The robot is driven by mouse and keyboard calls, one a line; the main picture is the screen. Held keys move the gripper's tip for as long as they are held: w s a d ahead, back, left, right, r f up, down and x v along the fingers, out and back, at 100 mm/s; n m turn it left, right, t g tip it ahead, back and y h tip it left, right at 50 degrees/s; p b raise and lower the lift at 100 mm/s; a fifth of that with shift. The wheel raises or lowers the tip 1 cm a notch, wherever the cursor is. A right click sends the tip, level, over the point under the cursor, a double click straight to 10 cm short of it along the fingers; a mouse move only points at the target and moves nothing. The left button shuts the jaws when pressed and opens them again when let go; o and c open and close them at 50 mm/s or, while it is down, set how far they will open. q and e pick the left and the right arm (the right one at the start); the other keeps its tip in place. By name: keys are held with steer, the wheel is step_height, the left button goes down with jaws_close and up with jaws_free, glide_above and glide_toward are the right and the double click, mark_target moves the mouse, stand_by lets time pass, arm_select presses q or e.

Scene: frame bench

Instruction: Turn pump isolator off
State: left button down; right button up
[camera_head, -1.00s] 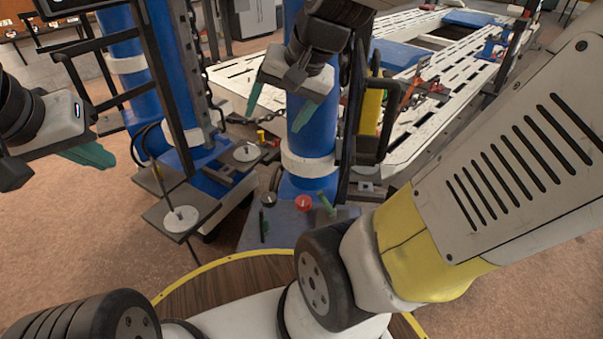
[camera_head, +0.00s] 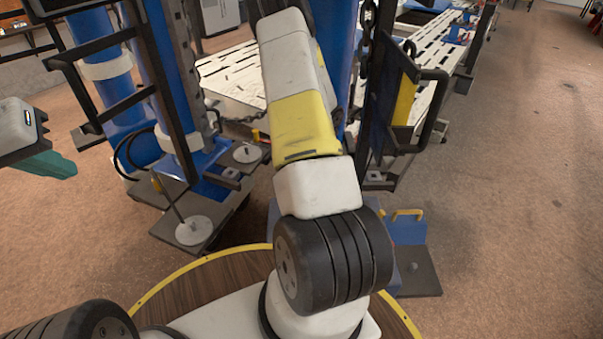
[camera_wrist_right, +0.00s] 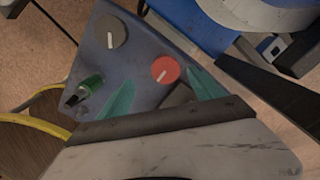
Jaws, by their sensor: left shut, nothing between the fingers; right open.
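I cannot tell from labels which one is the pump isolator. My right gripper (camera_wrist_right: 162,75) is open, its teal fingers either side of the red knob in the picture; contact is unclear. In the head view my right arm hides the panel's knobs and the right gripper. My left gripper (camera_head: 50,164) is shut and empty at the left edge.
Blue columns (camera_head: 95,60) and dark frames stand at the left. A dark bracket with a yellow pad (camera_head: 405,98) stands right of my right arm. A blue stand with a yellow handle (camera_head: 407,213) is low at the right. Open floor (camera_head: 520,200) lies right.

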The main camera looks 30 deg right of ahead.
steer(key=shift+m, duration=0.4)
steer(key=f, duration=0.6)
steer(key=d+f, duration=0.1)
steer(key=f, duration=0.2)
steer(key=shift+s+f, duration=0.15)
steer(key=shift+s, duration=0.2)
steer(key=c, duration=1.4)
